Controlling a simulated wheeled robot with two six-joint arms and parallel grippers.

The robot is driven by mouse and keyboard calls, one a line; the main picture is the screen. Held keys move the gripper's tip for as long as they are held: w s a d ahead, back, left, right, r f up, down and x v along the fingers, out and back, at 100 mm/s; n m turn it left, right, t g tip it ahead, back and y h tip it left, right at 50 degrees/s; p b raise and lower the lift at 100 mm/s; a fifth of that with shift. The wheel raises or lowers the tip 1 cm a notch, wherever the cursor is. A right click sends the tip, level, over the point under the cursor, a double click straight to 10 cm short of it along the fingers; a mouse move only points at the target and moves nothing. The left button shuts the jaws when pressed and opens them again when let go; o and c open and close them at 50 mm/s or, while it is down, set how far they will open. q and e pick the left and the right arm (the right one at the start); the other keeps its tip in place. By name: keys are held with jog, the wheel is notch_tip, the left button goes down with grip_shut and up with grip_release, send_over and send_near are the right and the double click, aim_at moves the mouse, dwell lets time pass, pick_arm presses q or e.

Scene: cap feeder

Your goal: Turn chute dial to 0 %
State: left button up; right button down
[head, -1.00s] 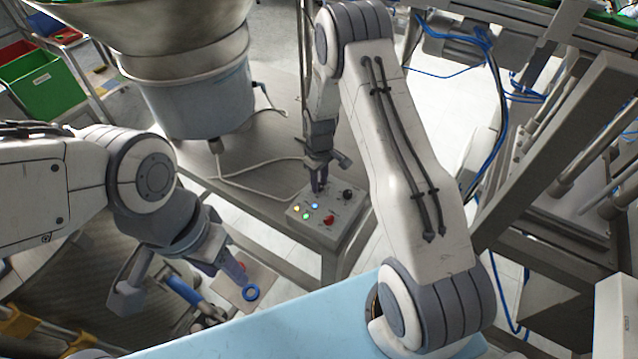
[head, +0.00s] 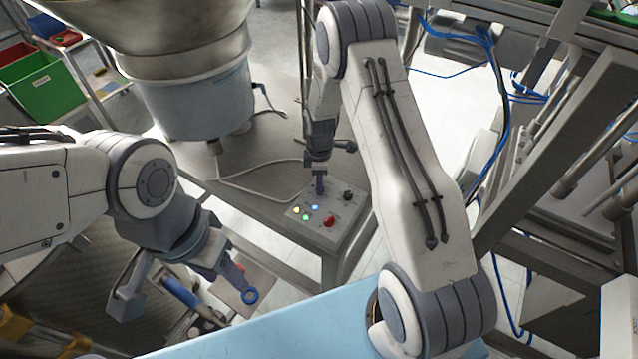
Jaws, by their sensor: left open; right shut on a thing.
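The control box (head: 346,213) sits on the grey metal table. Its top carries several small lit buttons, a red button (head: 329,221) and a black knob (head: 348,196) at the right. My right gripper (head: 319,190) points down at the back edge of the box top, left of the black knob. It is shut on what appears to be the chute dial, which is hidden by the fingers. My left gripper (head: 238,280) is at the lower left, open, apart from the box.
A large feeder bowl on a pale blue drum (head: 205,100) stands behind the box, with a cable (head: 250,187) across the table (head: 262,212). A light blue surface (head: 290,322) lies in front. Machine framing fills the right.

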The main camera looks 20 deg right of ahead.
jog(key=shift+s+n, duration=0.1)
jog(key=shift+n, duration=0.2)
jog(key=c, duration=0.6)
grip_release()
notch_tip(320, 180, up, 11)
jog(key=b, duration=0.1)
jog(key=shift+f, duration=0.2)
